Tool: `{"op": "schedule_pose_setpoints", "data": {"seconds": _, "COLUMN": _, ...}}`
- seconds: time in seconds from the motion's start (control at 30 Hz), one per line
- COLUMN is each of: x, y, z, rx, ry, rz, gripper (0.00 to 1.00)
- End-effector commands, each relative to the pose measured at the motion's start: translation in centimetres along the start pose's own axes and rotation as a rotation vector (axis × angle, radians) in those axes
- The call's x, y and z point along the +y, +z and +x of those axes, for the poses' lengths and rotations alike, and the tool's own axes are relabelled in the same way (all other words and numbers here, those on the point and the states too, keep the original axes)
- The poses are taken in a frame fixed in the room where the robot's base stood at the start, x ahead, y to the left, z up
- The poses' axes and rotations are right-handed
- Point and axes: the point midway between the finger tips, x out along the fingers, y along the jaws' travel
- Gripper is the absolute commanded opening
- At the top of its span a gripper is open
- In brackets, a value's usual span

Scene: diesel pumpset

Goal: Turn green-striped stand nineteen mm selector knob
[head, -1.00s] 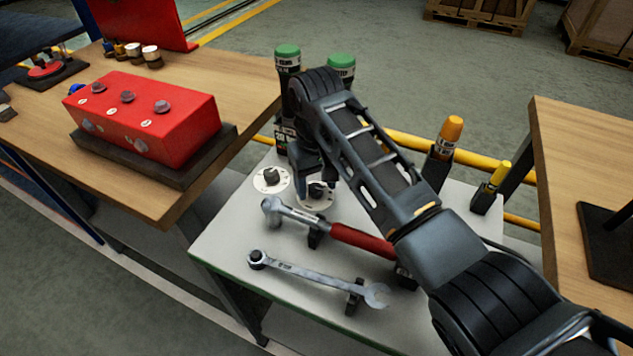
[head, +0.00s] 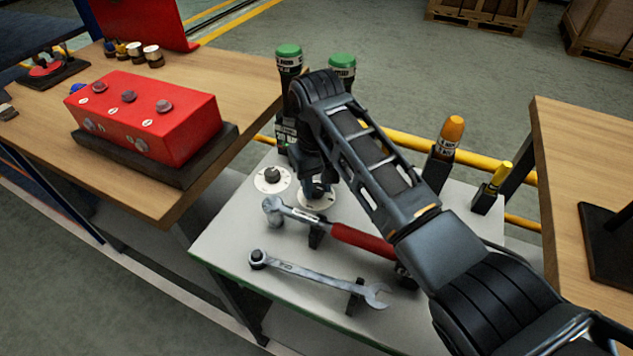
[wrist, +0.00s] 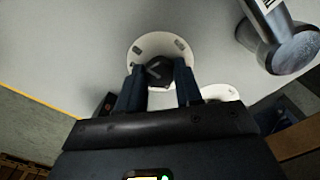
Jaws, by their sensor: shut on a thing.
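The stand (head: 225,240) has a pale grey top and a green line along its front edge. Two white dials with dark knobs sit on it. The left dial's knob (head: 272,174) stands free. My gripper (head: 318,190) is down at the right dial (head: 314,203), its fingers largely hiding that dial's knob in the head view. In the wrist view the dark knob (wrist: 159,70) sits on its white dial (wrist: 160,42), between the two fingers of my gripper (wrist: 158,84), which is shut on it. The lettering on the dials is too small to read.
A red-handled tool (head: 360,240) lies just in front of the dials, with a wrench (head: 315,275) nearer. Two green-capped items (head: 289,60) stand behind, orange-capped (head: 446,135) and yellow-capped (head: 495,180) ones to the right. A red block (head: 150,115) sits on the left table.

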Motion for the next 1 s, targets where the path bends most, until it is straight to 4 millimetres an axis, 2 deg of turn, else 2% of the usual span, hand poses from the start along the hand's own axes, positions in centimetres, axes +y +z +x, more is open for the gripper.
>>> {"op": "schedule_pose_setpoints", "data": {"seconds": 0.37, "x": 0.03, "y": 0.00, "z": -0.21, "rx": -0.001, "ry": 0.000, "rz": -0.111, "gripper": 0.04}}
{"op": "schedule_pose_setpoints", "data": {"seconds": 1.0, "x": 0.08, "y": -0.07, "z": -0.21, "rx": 0.000, "ry": 0.001, "rz": -0.687, "gripper": 0.04}}
